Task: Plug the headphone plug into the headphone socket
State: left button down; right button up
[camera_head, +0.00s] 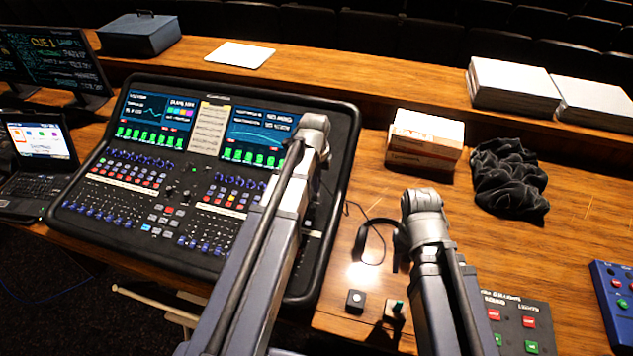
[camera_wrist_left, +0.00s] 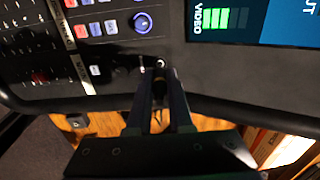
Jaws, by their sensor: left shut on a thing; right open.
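In the left wrist view my left gripper (camera_wrist_left: 159,82) is shut on the dark headphone plug (camera_wrist_left: 158,93). The fingertips are close to the mixing desk's black edge. A small round socket with a bright rim (camera_wrist_left: 160,63) sits just beyond the tips, nearly in line with the plug. I cannot tell whether plug and socket touch. In the head view, my left arm covers the desk's right side and hides the socket. The black headphones (camera_head: 366,247) lie on the wood right of the desk, partly hidden by my right arm. My right gripper (camera_head: 422,205) shows mainly its wrist; its fingers are hidden.
The mixing desk (camera_head: 335,115) fills the left. A white-topped box (camera_head: 425,135) and black cloth (camera_head: 508,178) stand behind. Wood at right is partly clear.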

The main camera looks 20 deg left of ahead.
pick_arm(q)
jog(key=shift+f, duration=0.15)
jog(key=shift+w+f+b, duration=0.1)
jog(key=shift+f+b, duration=0.65)
jog(key=shift+b, duration=0.15)
jog(key=shift+f+b, duration=0.55)
dwell(1.2)
jog(key=c, duration=0.7)
grip_release()
jog(key=shift+c, duration=0.2)
jog(key=shift+r, duration=0.15)
jog(key=r+p, duration=0.7)
jog(key=shift+s+r+p, duration=0.25)
jog(key=shift+s+p, duration=0.1)
jog(key=shift+p, duration=0.05)
jog(key=shift+d+f, duration=0.1)
